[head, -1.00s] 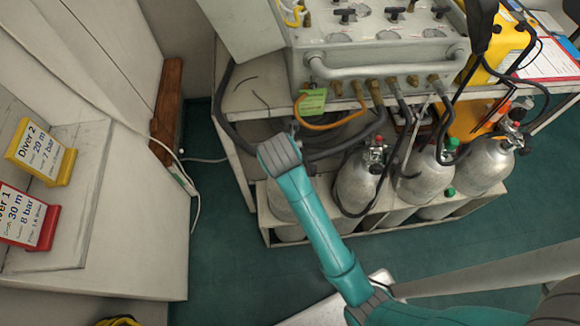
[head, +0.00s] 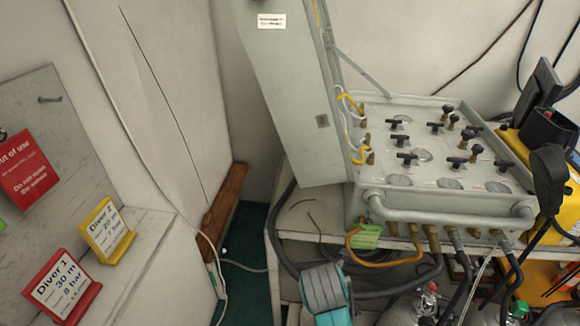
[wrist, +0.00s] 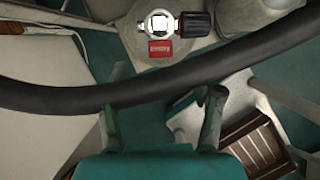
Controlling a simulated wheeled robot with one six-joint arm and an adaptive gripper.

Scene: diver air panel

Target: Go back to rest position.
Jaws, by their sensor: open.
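My gripper (wrist: 165,98) shows in the wrist view with its two fingers apart. A thick dark hose (wrist: 60,97) crosses the whole wrist view at the level of the fingers; I cannot tell whether it touches them. No object shows held by the fingers. In the head view only a teal and grey part of my arm shows at the bottom, in front of the bench, and the gripper is out of sight. The air panel (head: 430,150) stands on the bench with its lid open. Several hoses and a green tag (head: 366,236) hang at its front.
A cylinder valve with a black knob (wrist: 196,24) and red label (wrist: 160,48) lies beyond the hose. A brown slatted crate (wrist: 262,146) is at lower right. In the head view, Diver 1 (head: 62,287) and Diver 2 (head: 107,230) signs stand at left.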

